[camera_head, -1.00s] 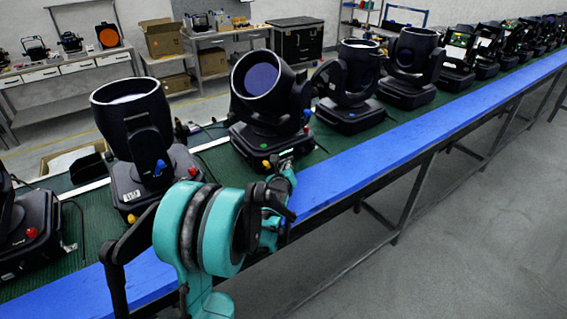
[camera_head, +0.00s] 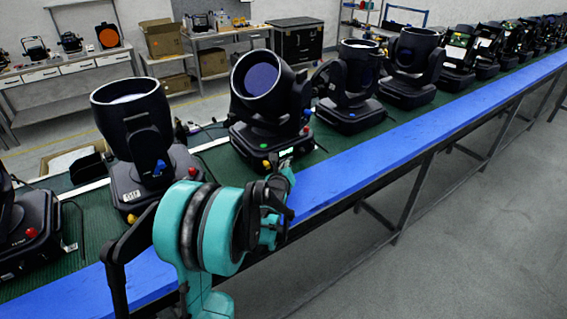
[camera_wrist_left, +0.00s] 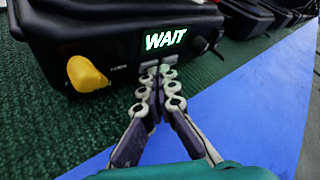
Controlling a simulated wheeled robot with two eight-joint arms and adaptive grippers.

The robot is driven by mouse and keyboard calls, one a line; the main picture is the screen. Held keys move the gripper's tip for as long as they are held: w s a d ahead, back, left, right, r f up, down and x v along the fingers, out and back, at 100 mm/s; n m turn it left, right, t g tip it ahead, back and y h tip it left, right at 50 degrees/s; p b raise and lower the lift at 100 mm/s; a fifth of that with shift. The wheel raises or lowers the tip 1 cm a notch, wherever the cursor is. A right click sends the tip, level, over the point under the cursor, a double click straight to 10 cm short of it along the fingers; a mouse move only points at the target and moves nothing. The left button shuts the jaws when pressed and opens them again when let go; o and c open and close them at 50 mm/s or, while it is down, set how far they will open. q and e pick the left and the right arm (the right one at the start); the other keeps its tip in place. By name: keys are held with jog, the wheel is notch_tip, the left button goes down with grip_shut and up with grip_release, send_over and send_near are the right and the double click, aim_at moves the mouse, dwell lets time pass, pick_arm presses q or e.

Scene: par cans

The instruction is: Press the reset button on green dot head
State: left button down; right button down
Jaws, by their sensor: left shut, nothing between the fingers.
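The head with the green dot (camera_head: 258,85) is a black moving light on the green bench mat. Its green dot (camera_head: 263,146) shows on the base near the front. In the left wrist view its base front (camera_wrist_left: 120,35) carries a lit display reading WAIT (camera_wrist_left: 166,39), with small grey buttons (camera_wrist_left: 168,60) just below. My left gripper (camera_wrist_left: 158,72) is shut and empty, its fingertips at these buttons; I cannot tell whether they touch. The tips partly hide the buttons, and no reset label is readable. In the head view the left gripper (camera_head: 284,171) is in front of the base.
A yellow knob (camera_wrist_left: 86,74) sticks out left of the display, and a dark round knob (camera_wrist_left: 199,44) sits right of it. Other heads stand on both sides, one close at left (camera_head: 135,110). The blue bench edge (camera_head: 370,165) in front is clear.

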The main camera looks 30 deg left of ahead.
pick_arm(q)
jog(key=shift+d, duration=0.1)
jog(key=shift+s+d, duration=0.35)
jog(key=shift+d, duration=0.3)
jog(key=shift+s+d, duration=0.3)
jog(key=shift+d, duration=0.45)
jog(key=shift+s+d, duration=0.35)
jog(key=shift+d, duration=0.45)
jog(key=shift+s+d, duration=0.3)
jog(key=shift+d, duration=0.45)
